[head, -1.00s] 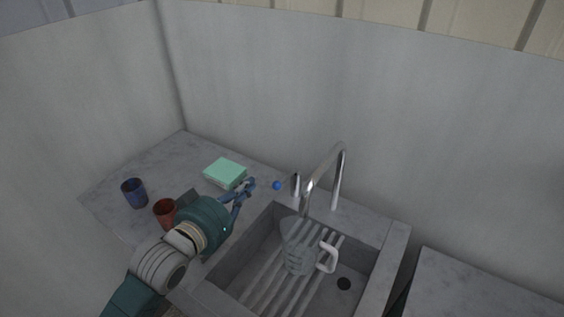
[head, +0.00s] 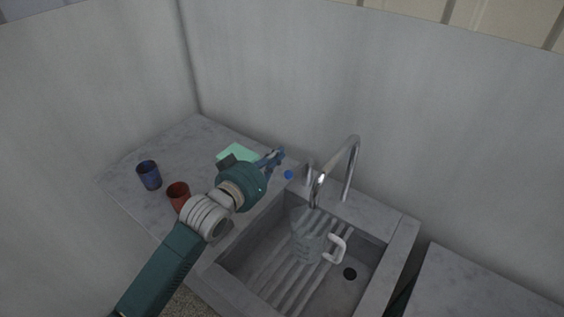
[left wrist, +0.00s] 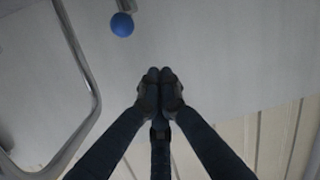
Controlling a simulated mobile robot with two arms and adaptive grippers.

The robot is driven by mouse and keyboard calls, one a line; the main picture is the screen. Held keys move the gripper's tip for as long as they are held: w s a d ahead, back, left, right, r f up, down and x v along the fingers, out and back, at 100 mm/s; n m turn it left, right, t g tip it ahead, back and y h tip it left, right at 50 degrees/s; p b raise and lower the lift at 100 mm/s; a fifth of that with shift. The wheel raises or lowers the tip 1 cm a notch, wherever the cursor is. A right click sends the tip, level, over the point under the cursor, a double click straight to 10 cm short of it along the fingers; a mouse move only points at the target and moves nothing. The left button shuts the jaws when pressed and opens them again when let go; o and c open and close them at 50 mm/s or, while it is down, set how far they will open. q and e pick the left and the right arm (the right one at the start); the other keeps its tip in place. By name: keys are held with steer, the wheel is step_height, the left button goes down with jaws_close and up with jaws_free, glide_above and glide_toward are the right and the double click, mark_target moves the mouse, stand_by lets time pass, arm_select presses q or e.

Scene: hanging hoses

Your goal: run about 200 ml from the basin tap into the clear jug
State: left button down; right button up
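The clear jug (head: 306,240), with a white handle (head: 336,249), stands upright on the ribbed floor of the basin (head: 262,244). The tap (head: 352,165) arches over it with its spout end just above the jug's mouth. I cannot tell whether water runs or is in the jug. The tap's blue knob (head: 288,174) sits left of the spout; it also shows in the left wrist view (left wrist: 122,24). My left gripper (head: 278,154) is close to the knob, apart from it. Its fingertips (left wrist: 160,74) are together with nothing visible between them. My right gripper is out of view.
A blue cup (head: 149,175) and a red cup (head: 178,196) stand on the counter left of the basin, near my left arm. A green block (head: 236,152) lies behind my left gripper. The wall is close behind the tap. Another counter (head: 480,285) is at right.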

mark_target(298, 167)
arm_select(q)
steer(key=f+p, duration=0.1)
steer(key=f, duration=0.1)
steer(key=d+f+p, duration=0.1)
steer(key=f, duration=0.1)
steer(key=shift+w+d, duration=0.2)
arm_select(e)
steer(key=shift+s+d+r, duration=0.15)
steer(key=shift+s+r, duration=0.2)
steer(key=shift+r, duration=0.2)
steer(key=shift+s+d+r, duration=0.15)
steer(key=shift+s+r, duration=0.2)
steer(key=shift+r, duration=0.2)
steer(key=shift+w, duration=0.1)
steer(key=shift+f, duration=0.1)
